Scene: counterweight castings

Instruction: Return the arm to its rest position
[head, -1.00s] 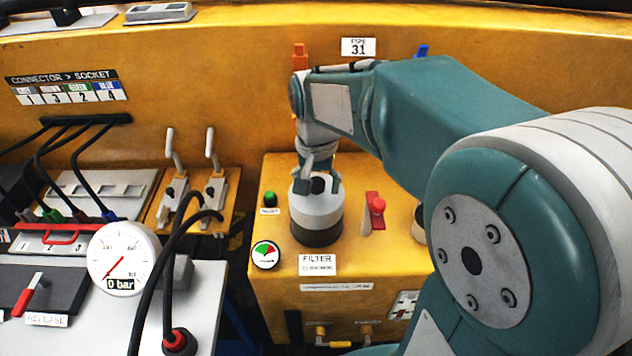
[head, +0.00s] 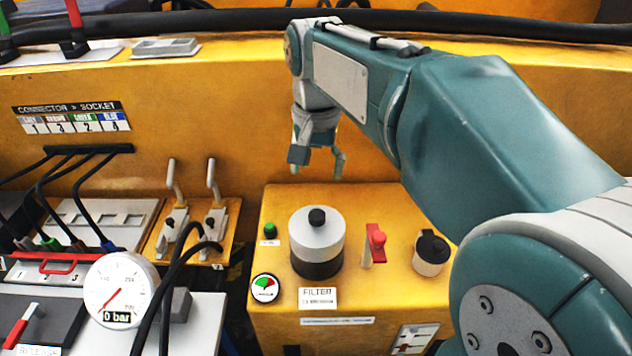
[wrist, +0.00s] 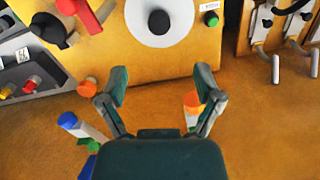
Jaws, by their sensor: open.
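My gripper (head: 316,166) is open and empty in the head view. It hangs in the air above and behind the filter canister (head: 317,238), apart from it. The canister has a grey upper part, a dark base and a black knob on top, and stands upright on the yellow box. In the wrist view my gripper (wrist: 160,92) shows two spread fingers with nothing between them. The canister's pale round top (wrist: 160,20) with its black knob lies beyond the fingertips at the top edge.
On the yellow box (head: 385,300) a red lever (head: 376,242) and a black-capped cup (head: 431,252) stand right of the canister. A green button (head: 269,230) is left of it. A gauge (head: 121,290) reads 0 bar. A black hose (head: 420,22) crosses behind my arm.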

